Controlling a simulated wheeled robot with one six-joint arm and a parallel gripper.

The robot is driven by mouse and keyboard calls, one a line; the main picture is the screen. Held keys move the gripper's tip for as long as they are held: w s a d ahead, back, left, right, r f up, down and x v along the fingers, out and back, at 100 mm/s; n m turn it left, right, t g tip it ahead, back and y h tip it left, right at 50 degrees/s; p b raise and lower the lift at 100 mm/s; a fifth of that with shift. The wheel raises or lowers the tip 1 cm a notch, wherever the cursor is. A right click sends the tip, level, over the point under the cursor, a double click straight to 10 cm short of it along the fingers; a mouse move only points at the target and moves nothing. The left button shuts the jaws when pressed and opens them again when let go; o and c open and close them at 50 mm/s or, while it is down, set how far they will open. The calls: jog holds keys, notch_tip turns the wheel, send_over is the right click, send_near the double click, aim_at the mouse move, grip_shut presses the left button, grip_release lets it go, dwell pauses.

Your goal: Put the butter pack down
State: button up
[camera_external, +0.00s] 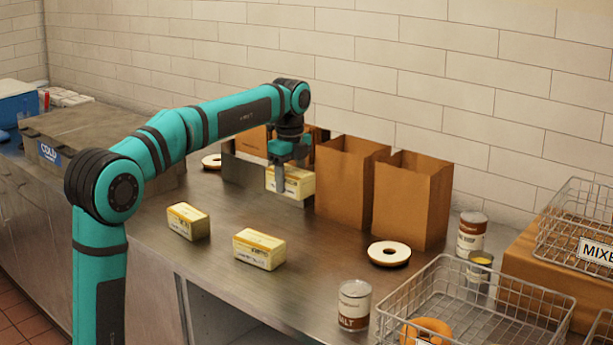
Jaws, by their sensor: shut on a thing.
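My gripper (281,184) points down in the external view and is shut on a butter pack (299,183), pale yellow with a printed side. The held pack is beside the left paper bag; whether it touches the counter is hard to tell. One other butter pack (188,221) lies on the counter to the left and nearer the camera. Another butter pack (259,249) lies on the counter in front of the gripper. The steel counter (310,270) bears them all.
Two open brown paper bags (343,190) (411,200) stand right of the gripper. A grey box labelled COLD (100,135) stands left. Clear counter lies between the front packs and the bags.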

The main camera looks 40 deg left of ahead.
jog(key=w+a, duration=0.3)
jog(key=a, duration=1.3)
send_near(220, 197)
jog(key=shift+f, duration=2.95)
jog(key=shift+f, duration=0.1)
jog(key=o, duration=1.3)
notch_tip(220, 197, up, 12)
jog(key=shift+r, duration=0.1)
jog(key=shift+d, duration=0.1)
